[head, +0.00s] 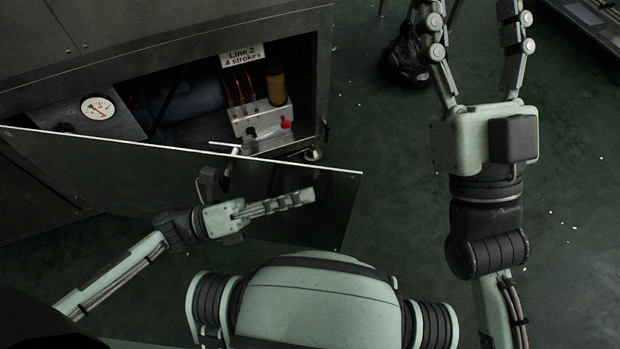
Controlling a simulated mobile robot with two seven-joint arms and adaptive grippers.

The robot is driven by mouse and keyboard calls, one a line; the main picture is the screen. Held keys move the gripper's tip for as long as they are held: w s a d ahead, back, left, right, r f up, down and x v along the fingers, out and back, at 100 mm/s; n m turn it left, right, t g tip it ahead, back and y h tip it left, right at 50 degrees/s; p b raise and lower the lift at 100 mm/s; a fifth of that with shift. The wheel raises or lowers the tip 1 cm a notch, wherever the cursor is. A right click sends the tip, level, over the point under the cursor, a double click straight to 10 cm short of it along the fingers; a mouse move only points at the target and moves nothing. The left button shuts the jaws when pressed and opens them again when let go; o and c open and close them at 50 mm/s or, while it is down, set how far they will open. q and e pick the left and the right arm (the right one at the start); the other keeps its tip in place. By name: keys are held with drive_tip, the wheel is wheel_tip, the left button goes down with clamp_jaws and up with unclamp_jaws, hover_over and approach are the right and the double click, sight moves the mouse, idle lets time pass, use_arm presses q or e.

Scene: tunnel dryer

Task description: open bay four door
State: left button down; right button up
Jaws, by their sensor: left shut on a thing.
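The bay door (120,175) is a dark panel with a bright top edge, standing open from the cabinet, its free end at the right. I read no bay number on it. My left gripper (305,197) lies against the door's outer face near that end, its fingers closed together. The part they grip is hidden under the fingers, apparently the door's handle. My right gripper (478,35) is over the floor at the upper right, its fingers wide apart and empty; their tips run out of the frame.
Inside the open bay are a dial gauge (97,108), a grey block (258,118) with a red knob (286,123) and an amber cylinder (276,88). A sign (242,54) reads "Line 2 4 strokes". A black bundle (404,58) lies on the floor. Green floor (390,140) right of the door is mostly clear.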

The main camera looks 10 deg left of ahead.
use_arm(q)
drive_tip(key=shift+s+a+g, duration=0.15)
drive_tip(key=shift+s+g, duration=0.15)
drive_tip(key=shift+s, duration=0.65)
drive_tip(key=c, duration=1.9)
unclamp_jaws()
drive_tip(key=v, duration=1.2)
drive_tip(key=shift+f, duration=0.15)
drive_tip(key=shift+c, duration=0.7)
